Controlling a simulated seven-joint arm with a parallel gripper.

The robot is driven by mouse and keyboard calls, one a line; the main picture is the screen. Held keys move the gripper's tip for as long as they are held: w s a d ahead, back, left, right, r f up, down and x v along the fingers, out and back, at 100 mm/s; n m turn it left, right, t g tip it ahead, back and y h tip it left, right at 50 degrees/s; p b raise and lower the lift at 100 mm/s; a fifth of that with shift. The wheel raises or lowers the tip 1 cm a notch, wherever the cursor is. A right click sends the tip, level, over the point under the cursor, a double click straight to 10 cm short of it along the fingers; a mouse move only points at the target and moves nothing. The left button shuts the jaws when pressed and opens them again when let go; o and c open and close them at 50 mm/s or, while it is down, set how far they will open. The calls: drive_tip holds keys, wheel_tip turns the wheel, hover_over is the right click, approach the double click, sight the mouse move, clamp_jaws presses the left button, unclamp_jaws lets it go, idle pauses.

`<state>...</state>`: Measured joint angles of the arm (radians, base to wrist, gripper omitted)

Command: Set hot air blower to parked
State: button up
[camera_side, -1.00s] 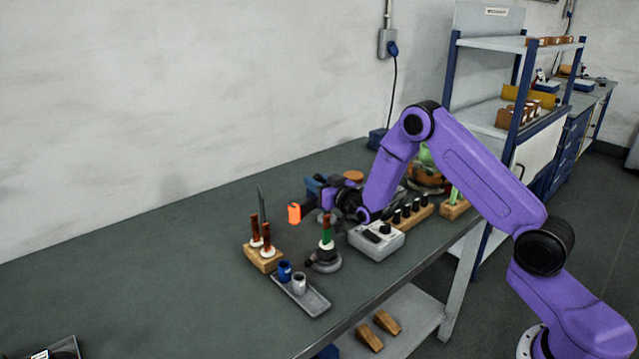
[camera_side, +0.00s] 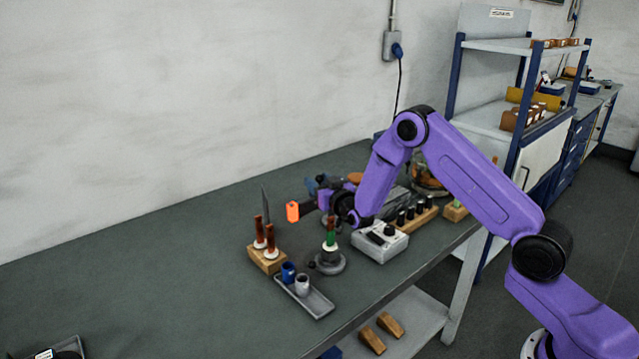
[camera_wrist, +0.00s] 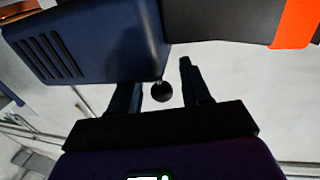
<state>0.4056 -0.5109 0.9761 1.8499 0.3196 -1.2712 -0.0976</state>
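The hot air blower has a blue vented body (camera_wrist: 95,42) and a dark barrel (camera_wrist: 225,20) with an orange end, filling the top of the wrist view. In the side view its orange tip (camera_side: 293,212) points left above the bench, and its blue body (camera_side: 318,186) is partly hidden behind my wrist. A small black ball knob (camera_wrist: 161,91) shows below the body. My gripper (camera_wrist: 160,88) is open, with its fingers on either side of the knob in the wrist view. A gap shows on both sides; I cannot tell the depth between them. My gripper's fingers are hard to make out in the side view.
Below the blower stand a wooden block with brown-handled tools (camera_side: 265,258), a tray with two cups (camera_side: 318,303) and a round stand (camera_side: 331,262). A grey control box (camera_side: 379,243) and a wooden rack of black knobs (camera_side: 412,216) are to the right.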

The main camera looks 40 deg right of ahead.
drive_tip(key=shift+s, duration=0.1)
drive_tip(key=shift+s+a, duration=0.1)
drive_tip(key=shift+s, duration=0.1)
drive_tip(key=shift+s+a+r, duration=0.15)
drive_tip(key=shift+s+r, duration=0.1)
drive_tip(key=shift+s, duration=0.35)
drive_tip(key=shift+s+a+r, duration=0.1)
drive_tip(key=shift+s+r, duration=0.15)
drive_tip(key=shift+s, duration=0.35)
drive_tip(key=shift+r, duration=3)
